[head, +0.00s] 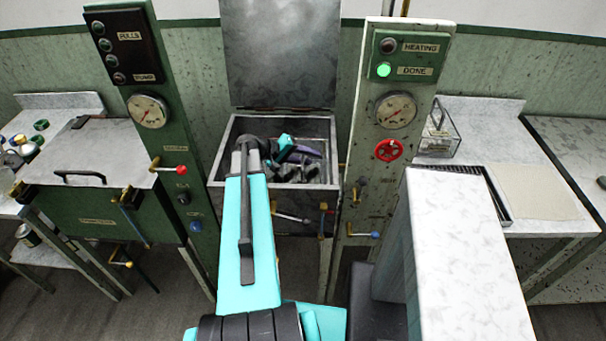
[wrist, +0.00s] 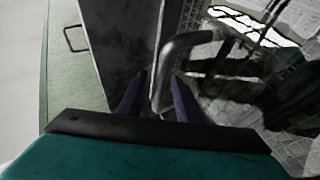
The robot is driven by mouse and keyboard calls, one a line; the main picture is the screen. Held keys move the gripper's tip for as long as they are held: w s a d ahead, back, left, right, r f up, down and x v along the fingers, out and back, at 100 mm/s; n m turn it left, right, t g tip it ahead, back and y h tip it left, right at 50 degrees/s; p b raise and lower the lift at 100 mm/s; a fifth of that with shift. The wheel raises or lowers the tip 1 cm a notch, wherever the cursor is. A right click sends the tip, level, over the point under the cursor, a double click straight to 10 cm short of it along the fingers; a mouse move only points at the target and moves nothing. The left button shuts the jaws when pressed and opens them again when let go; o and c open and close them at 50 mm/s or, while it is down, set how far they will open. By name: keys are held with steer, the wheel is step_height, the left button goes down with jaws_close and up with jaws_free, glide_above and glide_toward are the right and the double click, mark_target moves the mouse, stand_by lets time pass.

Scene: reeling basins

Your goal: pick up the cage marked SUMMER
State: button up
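A grey bent handle bar (wrist: 187,40) rises between the fingers, without clear contact on both sides. Wire mesh (wrist: 190,18) like a cage's side shows to the right of the bar. No SUMMER mark can be read in either view. A wire cage (head: 440,130) stands on the right bench; its label is not readable.
The basin's lid (head: 282,55) stands raised behind it. Panel posts flank the basin: one with a gauge (head: 148,110) at left, one with a red valve wheel (head: 388,150) and lit green DONE lamp at right. A closed basin (head: 95,150) stands at left. A slotted drain tray (head: 490,185) lies at right.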

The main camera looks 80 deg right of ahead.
steer(key=shift+s+d+f, duration=0.25)
steer(key=shift+s+f, duration=0.05)
steer(key=shift+s, duration=0.1)
jaws_close()
steer(key=shift+a+f, duration=0.1)
stand_by(1.4)
